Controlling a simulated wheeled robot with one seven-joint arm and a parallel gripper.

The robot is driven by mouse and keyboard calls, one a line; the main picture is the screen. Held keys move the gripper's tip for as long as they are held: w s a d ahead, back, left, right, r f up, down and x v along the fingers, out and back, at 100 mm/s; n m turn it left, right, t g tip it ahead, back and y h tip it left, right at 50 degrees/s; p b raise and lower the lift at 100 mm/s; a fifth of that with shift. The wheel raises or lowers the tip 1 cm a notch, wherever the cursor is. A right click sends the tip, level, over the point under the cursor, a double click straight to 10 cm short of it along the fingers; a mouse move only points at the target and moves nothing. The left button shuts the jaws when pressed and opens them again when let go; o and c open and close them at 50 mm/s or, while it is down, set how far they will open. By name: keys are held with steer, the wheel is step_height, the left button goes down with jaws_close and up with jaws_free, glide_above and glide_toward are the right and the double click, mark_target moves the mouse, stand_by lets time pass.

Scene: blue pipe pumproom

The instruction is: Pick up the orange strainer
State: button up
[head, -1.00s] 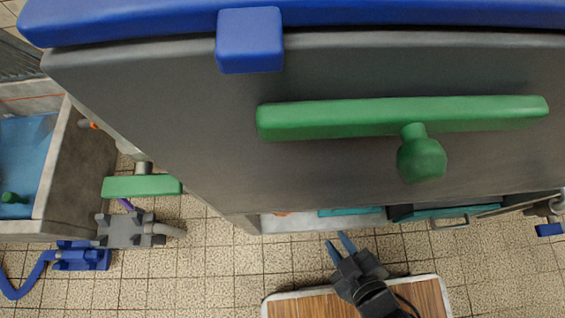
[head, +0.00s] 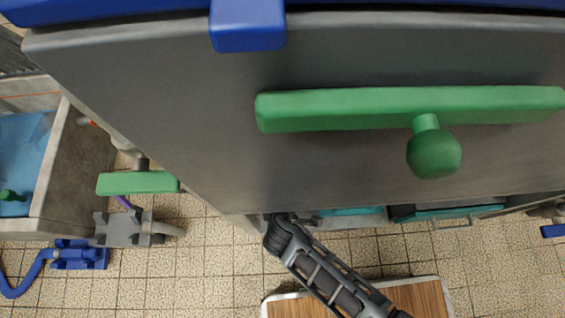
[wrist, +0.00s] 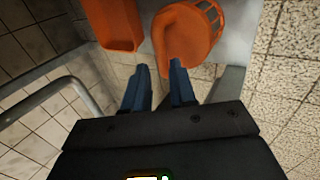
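The orange strainer (wrist: 187,35), round with a slotted rim, lies at the top middle of the wrist view on a pale grey surface. My gripper (wrist: 160,64) is open, its two blue fingers apart and pointing toward the strainer. The right fingertip overlaps the strainer's near edge in the picture; I cannot tell whether it touches. Nothing shows held between the fingers. In the head view my arm reaches under the edge of the large grey panel, and the strainer and my fingertips are hidden there.
An orange box-like thing (wrist: 113,22) lies just left of the strainer. A metal rail (wrist: 50,88) curves at the left of the wrist view. The large grey panel (head: 180,120) with a green handle (head: 350,108) overhangs my arm. A wooden-topped platform (head: 415,296) is below.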

steer(key=b+x, duration=0.2)
steer(key=x, duration=0.1)
steer(key=b+x, duration=0.1)
steer(key=x, duration=0.1)
steer(key=shift+d+f, duration=0.3)
steer(key=shift+c, duration=0.4)
jaws_close()
